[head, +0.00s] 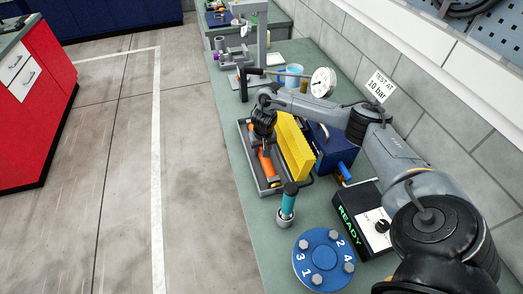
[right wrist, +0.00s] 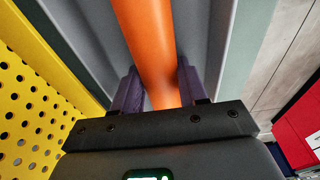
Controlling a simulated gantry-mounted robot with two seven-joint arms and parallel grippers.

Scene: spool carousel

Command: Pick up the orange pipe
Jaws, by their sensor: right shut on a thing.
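The orange pipe (head: 267,163) lies along a grey tray (head: 273,190) on the bench in the head view. My right gripper (head: 262,138) reaches down over the tray at the pipe's far end. In the right wrist view the orange pipe (right wrist: 150,45) runs between the two purple fingers of my right gripper (right wrist: 158,92), which are shut on it. Whether the pipe is clear of the tray floor cannot be told. My left gripper is not in view.
A teal-handled tool (head: 289,200) stands in front of the tray. A blue numbered flange (head: 323,260) and a READY box (head: 365,217) are nearer. The floor at left is clear.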

